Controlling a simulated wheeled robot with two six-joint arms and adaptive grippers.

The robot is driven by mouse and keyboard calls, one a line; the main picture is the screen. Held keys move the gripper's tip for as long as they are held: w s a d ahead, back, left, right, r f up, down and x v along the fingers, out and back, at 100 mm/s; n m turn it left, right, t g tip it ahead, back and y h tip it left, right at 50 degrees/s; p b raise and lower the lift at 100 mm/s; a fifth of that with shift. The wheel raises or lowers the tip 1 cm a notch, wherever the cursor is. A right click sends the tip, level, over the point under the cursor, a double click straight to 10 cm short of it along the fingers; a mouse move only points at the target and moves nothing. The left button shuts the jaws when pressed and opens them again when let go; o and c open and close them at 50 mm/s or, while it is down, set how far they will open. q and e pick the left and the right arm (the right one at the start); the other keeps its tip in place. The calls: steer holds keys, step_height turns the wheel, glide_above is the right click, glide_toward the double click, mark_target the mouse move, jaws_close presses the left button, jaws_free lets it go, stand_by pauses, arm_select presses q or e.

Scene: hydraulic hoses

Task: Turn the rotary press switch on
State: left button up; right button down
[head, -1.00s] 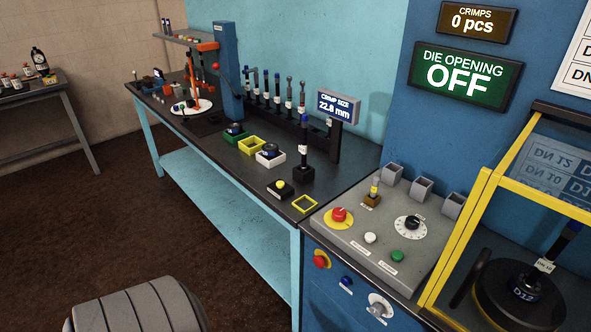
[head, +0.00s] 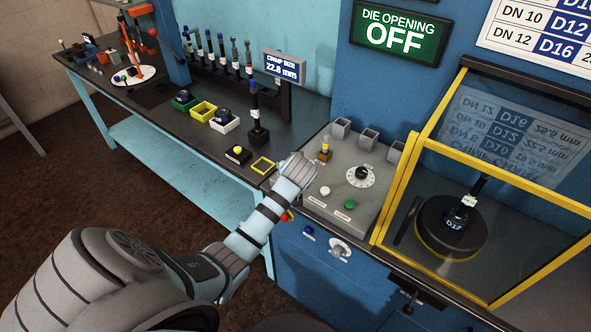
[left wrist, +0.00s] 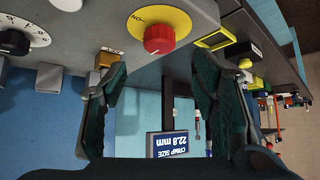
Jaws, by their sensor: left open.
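In the left wrist view a red rotary knob (left wrist: 160,38) sits on a yellow plate (left wrist: 183,20) with upside-down "ON" lettering, on the grey control console (left wrist: 75,50). My left gripper (left wrist: 160,62) is open and empty. Its two dark fingers point toward the knob, which shows just beyond and between the fingertips, apparently untouched. In the head view my left gripper (head: 298,165) is over the console's left part and hides the red knob. The display (head: 399,32) reads "DIE OPENING OFF". My right gripper is not in view.
The console also holds a black dial (head: 361,174), white (head: 325,190) and green (head: 350,204) buttons, and a small brass-based lever (head: 325,150). A yellow-framed guard (head: 405,190) stands right. The bench (head: 205,140) with holders and a crimp-size display (head: 284,67) lies left.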

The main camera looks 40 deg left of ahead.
arm_select(q)
steer(key=b+x, duration=0.1)
steer(key=x, duration=0.6)
steer(key=shift+d, duration=0.15)
steer(key=c, duration=1.2)
